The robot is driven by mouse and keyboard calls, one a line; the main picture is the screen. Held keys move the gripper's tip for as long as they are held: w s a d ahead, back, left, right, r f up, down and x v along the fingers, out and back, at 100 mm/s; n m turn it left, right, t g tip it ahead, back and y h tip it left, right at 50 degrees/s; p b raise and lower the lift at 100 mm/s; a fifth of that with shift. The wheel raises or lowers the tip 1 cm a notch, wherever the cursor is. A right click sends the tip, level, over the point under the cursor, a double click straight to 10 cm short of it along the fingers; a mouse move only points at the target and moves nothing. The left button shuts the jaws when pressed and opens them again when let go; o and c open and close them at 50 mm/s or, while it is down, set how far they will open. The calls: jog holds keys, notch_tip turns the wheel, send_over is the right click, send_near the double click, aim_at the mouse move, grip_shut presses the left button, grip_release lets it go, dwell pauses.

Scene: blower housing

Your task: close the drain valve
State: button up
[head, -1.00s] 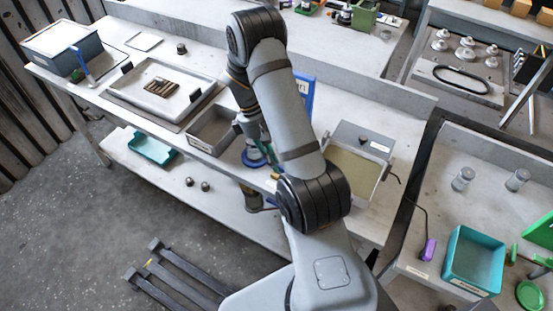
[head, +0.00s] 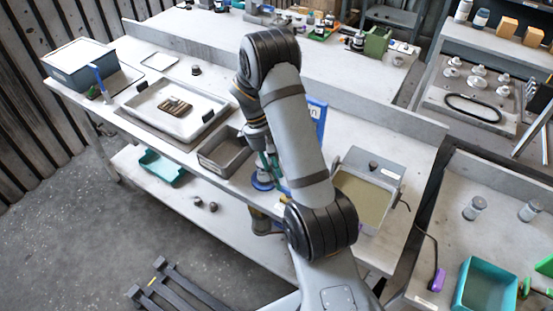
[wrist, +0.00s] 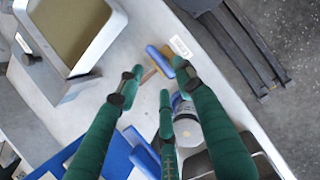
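A short blue lever handle (wrist: 160,60) with a brown stem shows in the wrist view beside a small white label (wrist: 180,47), near the bench edge. It looks like the drain valve's handle, but I cannot tell its setting. My gripper (wrist: 160,74) has green fingers. They are spread apart, and the blue handle shows between and just beyond the tips; I cannot tell whether they touch it. In the head view my gripper (head: 268,164) is at the front of the bench above a round blue part (head: 262,182), with my arm hiding much of this area.
A shallow pan (head: 362,196) with a grey box behind it stands right of my gripper. A grey bin (head: 224,152) and a white tray (head: 180,106) stand left. A blue sign panel (head: 317,118) stands behind my arm. A lower shelf (head: 215,222) runs under the bench.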

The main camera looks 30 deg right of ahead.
jog(key=v, duration=0.8)
jog(key=shift+r, duration=0.1)
jog(key=x, duration=1.2)
jog(key=shift+r, duration=0.1)
